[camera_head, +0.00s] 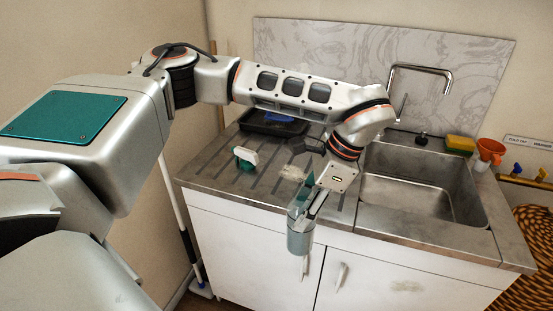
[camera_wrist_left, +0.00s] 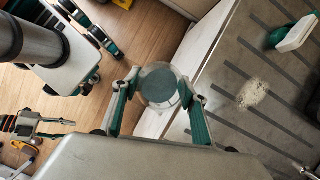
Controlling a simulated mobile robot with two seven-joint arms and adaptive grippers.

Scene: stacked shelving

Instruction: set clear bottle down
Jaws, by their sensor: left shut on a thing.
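The clear bottle (camera_head: 300,242) looks grey-teal and round in the head view, where it shows in front of the counter's front edge and the white cabinet doors. My left gripper (camera_head: 304,208) is shut on it from above. In the left wrist view the bottle (camera_wrist_left: 158,86) shows end-on as a dark teal disc with a clear rim, between the two green-padded fingers of the left gripper (camera_wrist_left: 157,95). There it appears just off the counter edge, against the floor and cabinet front.
The grooved steel drainboard (camera_head: 222,178) holds a green-and-white brush-like item (camera_head: 246,158) and a dark tray (camera_head: 272,124). The sink (camera_head: 415,190) lies to the right, with a tap (camera_head: 420,70), a yellow-green sponge (camera_head: 460,144) and an orange cup (camera_head: 490,150). The front drainboard is mostly clear.

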